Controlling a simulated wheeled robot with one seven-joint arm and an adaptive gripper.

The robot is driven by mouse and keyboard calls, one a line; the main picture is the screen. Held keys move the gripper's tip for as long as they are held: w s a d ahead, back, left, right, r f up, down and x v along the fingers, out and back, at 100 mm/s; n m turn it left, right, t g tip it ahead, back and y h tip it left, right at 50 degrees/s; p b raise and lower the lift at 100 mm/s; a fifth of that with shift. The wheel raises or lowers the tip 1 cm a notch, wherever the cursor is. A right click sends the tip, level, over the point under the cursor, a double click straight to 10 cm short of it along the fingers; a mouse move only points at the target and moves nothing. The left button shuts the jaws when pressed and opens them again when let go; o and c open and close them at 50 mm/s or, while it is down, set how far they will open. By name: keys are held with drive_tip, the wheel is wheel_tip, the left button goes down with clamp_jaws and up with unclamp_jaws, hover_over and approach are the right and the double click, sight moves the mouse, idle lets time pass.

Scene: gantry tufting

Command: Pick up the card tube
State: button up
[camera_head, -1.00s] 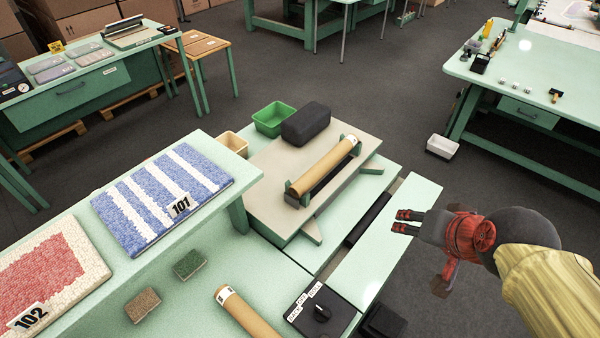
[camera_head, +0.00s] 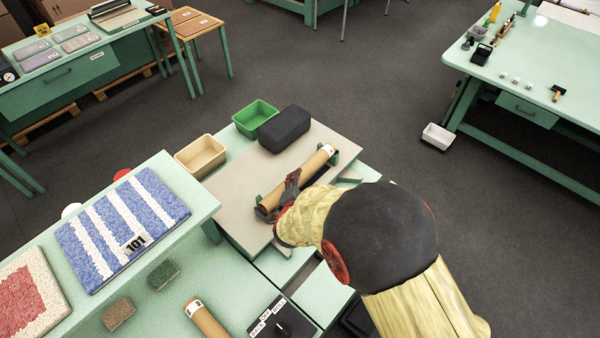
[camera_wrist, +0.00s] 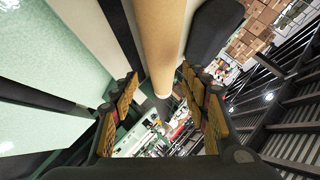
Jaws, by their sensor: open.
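My gripper (camera_head: 290,184) is at the tube's near part, and my arm hides some of that end. In the wrist view the tube (camera_wrist: 160,45) runs down the middle, its end showing between the two spread fingers of my gripper (camera_wrist: 162,100). The fingers stand apart from the tube on both sides. A second brown tube (camera_head: 207,320) with a white label lies on the bench at the bottom edge of the head view.
A black block (camera_head: 284,129) sits on the grey board (camera_head: 240,207) behind the tube. Green (camera_head: 256,117) and tan (camera_head: 201,157) bins stand to its left.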

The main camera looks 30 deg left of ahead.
sight(302, 175)
drive_tip(key=shift+a+f, duration=0.15)
drive_tip(key=shift+f, duration=0.15)
drive_tip(key=shift+x, duration=3.7)
drive_tip(key=shift+a+r, duration=0.15)
drive_tip(key=shift+r, duration=0.1)
drive_tip(key=shift+c, duration=1.2)
drive_tip(key=c, duration=0.7)
drive_tip(key=shift+c, duration=0.5)
